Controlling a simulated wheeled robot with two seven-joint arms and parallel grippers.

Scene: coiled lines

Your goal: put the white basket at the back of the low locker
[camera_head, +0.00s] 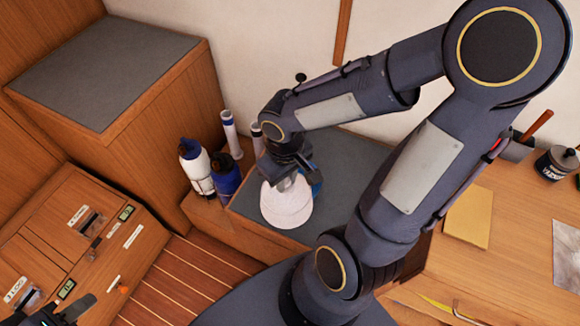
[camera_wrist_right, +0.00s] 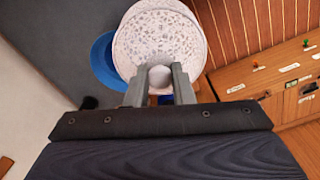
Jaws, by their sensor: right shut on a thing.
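The white basket (camera_head: 287,205), round and speckled, is at the front left part of the low locker's grey top (camera_head: 350,165). I cannot tell whether the basket touches the locker top. A blue round thing (camera_head: 316,183) shows partly behind the basket, and also in the right wrist view (camera_wrist_right: 104,62). My left gripper (camera_head: 68,312) is only partly in view at the bottom left corner, its jaws unclear.
A wooden desk (camera_head: 510,215) with a dark jar (camera_head: 556,163) is at right. My right arm hides much of the locker top.

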